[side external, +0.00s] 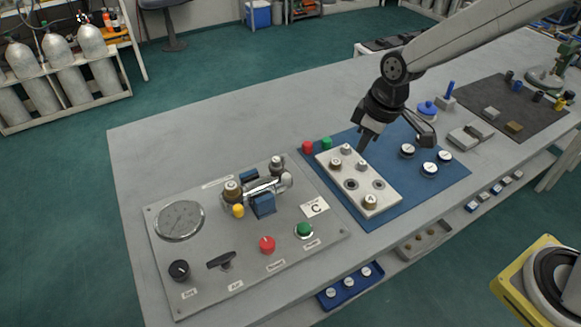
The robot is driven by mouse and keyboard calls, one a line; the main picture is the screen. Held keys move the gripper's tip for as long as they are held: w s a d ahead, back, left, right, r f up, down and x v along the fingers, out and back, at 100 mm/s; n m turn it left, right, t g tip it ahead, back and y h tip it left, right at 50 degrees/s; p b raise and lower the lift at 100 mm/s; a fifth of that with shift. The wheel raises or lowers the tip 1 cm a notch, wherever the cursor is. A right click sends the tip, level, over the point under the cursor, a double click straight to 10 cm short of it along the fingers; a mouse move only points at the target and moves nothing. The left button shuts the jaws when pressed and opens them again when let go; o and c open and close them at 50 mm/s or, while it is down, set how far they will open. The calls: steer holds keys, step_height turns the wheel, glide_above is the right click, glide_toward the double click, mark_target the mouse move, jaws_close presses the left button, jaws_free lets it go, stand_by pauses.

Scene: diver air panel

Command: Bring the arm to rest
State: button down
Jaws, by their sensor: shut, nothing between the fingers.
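My gripper (364,147) is shut with nothing in it. It points down above the far edge of a light block with holes (364,205), and I cannot tell whether the fingertips touch anything. My arm reaches in from the upper right. The block lies on a blue mat (425,188) and carries several small brass and metal fittings, one marked A (370,201). Some of its holes look empty. The grey air panel (185,285) lies to the left, with a round gauge (179,221), a red knob (267,244), a green button (304,230) and a black lever (221,260).
Red (307,147) and green (327,142) pieces stand near the block's far end. White-topped black caps (430,169) sit right of it. A dark mat (510,105) with small parts lies at the far right. The table's back left (190,140) is clear.

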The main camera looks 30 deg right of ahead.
steer(key=s+d+f+m+h, duration=0.1)
steer(key=s+d+f+m, duration=0.1)
steer(key=s+d+m, duration=0.4)
steer(key=s+d, duration=0.3)
steer(key=s, duration=0.2)
steer(key=shift+d+t, duration=0.3)
steer(key=shift+d, duration=0.05)
steer(key=c, duration=1.2)
jaws_free()
steer(key=shift+s, duration=0.15)
steer(key=o, duration=0.7)
steer(key=shift+w+a, duration=0.1)
steer(key=shift+w, duration=0.15)
steer(key=shift+o, duration=0.3)
steer(key=w+a+r+n, duration=0.1)
steer(key=w+a, duration=0.4)
steer(key=w, duration=0.2)
steer(key=shift+a, duration=0.2)
steer(key=w+a+n+g, duration=0.1)
steer(key=w+a+n, duration=0.1)
steer(key=a, duration=0.8)
steer(key=w+a+n, duration=0.2)
steer(key=w+a, duration=0.1)
steer(key=a, duration=0.7)
steer(key=w+a+f+n+g, duration=0.1)
steer(key=w+a+n, duration=0.1)
steer(key=a, duration=0.7)
steer(key=shift+w+a+g, duration=0.3)
steer(key=shift+w+a, duration=0.1)
steer(key=shift+w, duration=0.45)
